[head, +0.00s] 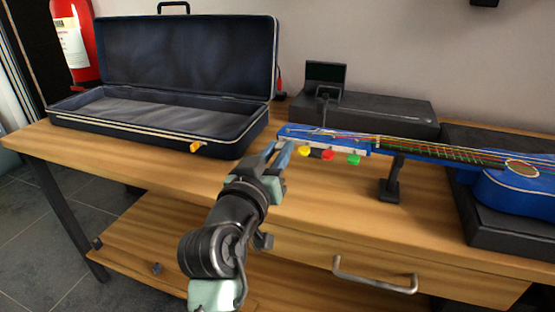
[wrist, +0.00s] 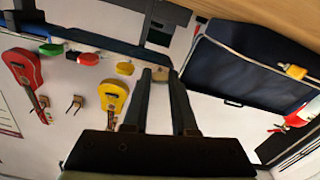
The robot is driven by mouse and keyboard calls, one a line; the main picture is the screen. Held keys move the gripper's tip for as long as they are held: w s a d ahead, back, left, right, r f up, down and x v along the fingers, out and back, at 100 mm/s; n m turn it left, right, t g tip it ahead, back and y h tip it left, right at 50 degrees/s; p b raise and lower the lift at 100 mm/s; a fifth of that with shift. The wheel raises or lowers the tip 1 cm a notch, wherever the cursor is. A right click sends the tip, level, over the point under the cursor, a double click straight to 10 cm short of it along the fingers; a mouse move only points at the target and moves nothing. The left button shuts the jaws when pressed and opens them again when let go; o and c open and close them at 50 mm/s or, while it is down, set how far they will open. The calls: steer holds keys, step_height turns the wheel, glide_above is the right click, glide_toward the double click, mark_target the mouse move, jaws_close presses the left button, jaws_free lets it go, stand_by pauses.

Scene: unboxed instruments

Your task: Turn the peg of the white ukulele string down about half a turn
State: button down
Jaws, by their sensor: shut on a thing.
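The blue ukulele (head: 520,189) lies at the right with its headstock (head: 295,130) pointing left. Its yellow peg (head: 304,151), red peg (head: 328,155) and green peg (head: 354,160) stick out along the near edge. In the wrist view the yellow peg (wrist: 124,68), red peg (wrist: 85,58) and green peg (wrist: 50,49) show left of my fingers. My gripper (head: 279,150) is at the headstock's left end, beside the yellow peg. In the wrist view my gripper (wrist: 160,76) is shut on a small pale peg (wrist: 160,73), in line with the others and mostly hidden; it appears to be the white peg.
A neck stand (head: 390,190) holds up the neck. A small dark screen device (head: 326,73) stands behind the headstock by a flat black box (head: 385,112). An open instrument case (head: 190,128) with a yellow-orange latch lies left. The table's front left is clear.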

steer(key=shift+m+b, duration=0.5)
steer(key=shift+m, duration=0.6)
steer(key=c, duration=1)
jaws_free()
steer(key=p+v, duration=0.2)
steer(key=v, duration=1.1)
steer(key=shift+r, duration=0.1)
